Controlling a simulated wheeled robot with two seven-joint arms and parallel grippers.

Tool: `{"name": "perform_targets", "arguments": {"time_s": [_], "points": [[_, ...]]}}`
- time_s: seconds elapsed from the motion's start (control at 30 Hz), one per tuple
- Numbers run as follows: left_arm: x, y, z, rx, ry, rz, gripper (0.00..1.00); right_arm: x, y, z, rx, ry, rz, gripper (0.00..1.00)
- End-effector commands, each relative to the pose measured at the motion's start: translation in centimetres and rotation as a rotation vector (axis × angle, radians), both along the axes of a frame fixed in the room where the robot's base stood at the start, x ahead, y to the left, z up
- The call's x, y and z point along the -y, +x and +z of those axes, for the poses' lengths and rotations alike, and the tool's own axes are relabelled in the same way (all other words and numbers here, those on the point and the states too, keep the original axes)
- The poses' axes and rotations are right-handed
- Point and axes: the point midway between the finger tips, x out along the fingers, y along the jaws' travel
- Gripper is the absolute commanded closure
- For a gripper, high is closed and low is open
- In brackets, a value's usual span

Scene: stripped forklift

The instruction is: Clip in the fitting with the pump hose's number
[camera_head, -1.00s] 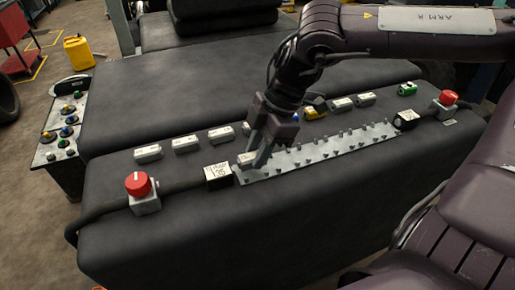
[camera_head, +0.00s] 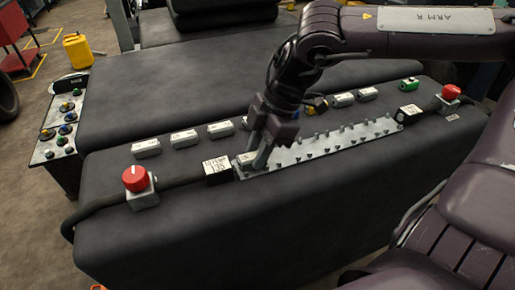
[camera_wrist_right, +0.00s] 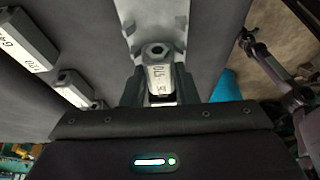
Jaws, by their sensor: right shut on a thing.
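My right gripper (camera_head: 258,158) is shut on a pale hexagonal fitting (camera_wrist_right: 158,76) at the left end of the metal rail (camera_head: 325,146). The wrist view shows the fitting between both fingers, over the rail; its marking is too small to read surely. I cannot tell whether it is seated. The pump hose (camera_head: 182,184) lies at left, its white label block (camera_head: 217,168) beside the rail's end; the label seems to read 135. More pale marked fittings lie behind the rail, such as one at far left (camera_head: 146,147). My left gripper is out of view.
Two red knobs, left (camera_head: 135,178) and right (camera_head: 450,92), stand on the dark padded top. A second label block (camera_head: 408,112) is at the rail's right end. Small pegs line the rail. The front of the top is clear.

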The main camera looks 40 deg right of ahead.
Motion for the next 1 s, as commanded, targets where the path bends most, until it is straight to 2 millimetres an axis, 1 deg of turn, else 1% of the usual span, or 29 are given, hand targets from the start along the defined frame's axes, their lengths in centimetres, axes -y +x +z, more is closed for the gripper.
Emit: {"name": "perform_targets", "arguments": {"time_s": [0.03,0.2,0.23,0.47,0.57,0.67,0.9,1.0], "points": [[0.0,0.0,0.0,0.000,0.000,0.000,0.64,0.0,0.0,0.0,0.001,0.000,0.000,0.72],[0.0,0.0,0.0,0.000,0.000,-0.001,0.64,0.0,0.0,0.0,0.001,0.000,0.000,0.50],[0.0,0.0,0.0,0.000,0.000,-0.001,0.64,0.0,0.0,0.0,0.001,0.000,0.000,0.48],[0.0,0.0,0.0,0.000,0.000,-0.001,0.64,0.0,0.0,0.0,0.000,0.000,0.000,0.48],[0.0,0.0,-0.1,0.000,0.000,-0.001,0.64,0.2,0.0,0.4,0.003,-0.002,0.000,0.48],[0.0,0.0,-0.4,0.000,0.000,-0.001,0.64,0.6,0.0,1.5,0.006,-0.001,0.000,0.48],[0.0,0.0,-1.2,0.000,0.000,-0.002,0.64,2.1,-0.4,5.2,0.005,0.000,-0.003,0.48],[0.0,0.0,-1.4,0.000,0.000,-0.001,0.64,2.6,-0.5,6.3,0.003,-0.003,-0.002,0.48]]}}
